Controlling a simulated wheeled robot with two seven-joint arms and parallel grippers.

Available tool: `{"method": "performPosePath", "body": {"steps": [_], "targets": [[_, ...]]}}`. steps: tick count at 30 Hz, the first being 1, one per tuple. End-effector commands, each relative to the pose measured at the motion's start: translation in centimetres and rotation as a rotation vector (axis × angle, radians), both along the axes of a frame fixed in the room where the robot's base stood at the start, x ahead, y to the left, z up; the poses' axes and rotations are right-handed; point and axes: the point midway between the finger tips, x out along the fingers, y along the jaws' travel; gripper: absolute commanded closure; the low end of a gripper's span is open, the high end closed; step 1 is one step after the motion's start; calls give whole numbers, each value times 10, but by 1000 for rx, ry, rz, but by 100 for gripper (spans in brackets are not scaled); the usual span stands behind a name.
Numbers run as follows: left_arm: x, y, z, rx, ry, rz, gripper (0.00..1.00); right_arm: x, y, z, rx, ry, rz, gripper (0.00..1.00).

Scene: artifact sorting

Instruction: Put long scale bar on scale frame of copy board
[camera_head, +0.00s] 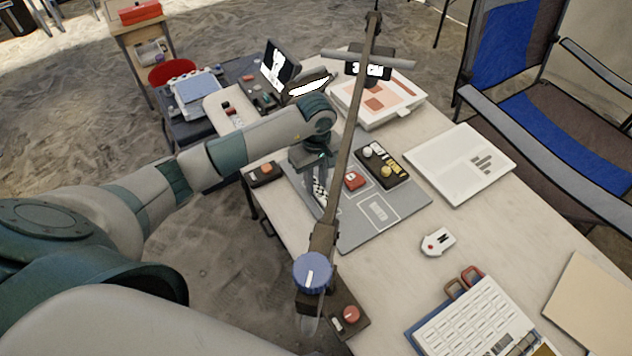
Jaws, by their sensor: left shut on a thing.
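The grey copy board (412,208) lies on the table in the middle, with white outlined frames drawn on it. My left gripper (318,186) points down over the board's left part, shut on a black-and-white checkered bar (320,194), which looks like the long scale bar. The bar is partly hidden by the gripper and the stand pole (347,150) that crosses in front. I cannot tell whether the bar touches the board. Which outline is the scale frame is unclear from here. My right gripper is not in view.
The pole's base has a blue knob (312,271). A white card (460,165), a white keyboard-like device (476,322) and a small white device (438,242) lie to the right.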

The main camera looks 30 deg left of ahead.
Motion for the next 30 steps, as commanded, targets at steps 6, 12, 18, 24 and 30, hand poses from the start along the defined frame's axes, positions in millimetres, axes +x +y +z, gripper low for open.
{"method": "performPosePath", "body": {"steps": [6, 12, 18, 24, 30], "targets": [[0, 0, 0, 0, 0, 0, 100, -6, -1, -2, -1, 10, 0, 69], [0, 0, -1, 0, 0, 0, 100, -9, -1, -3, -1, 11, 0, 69], [0, 0, -2, 0, 0, -1, 100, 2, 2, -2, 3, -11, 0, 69], [0, 0, -2, 0, 0, -1, 60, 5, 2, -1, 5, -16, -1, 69], [0, 0, -2, 0, 0, 0, 60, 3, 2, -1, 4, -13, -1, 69]]}}
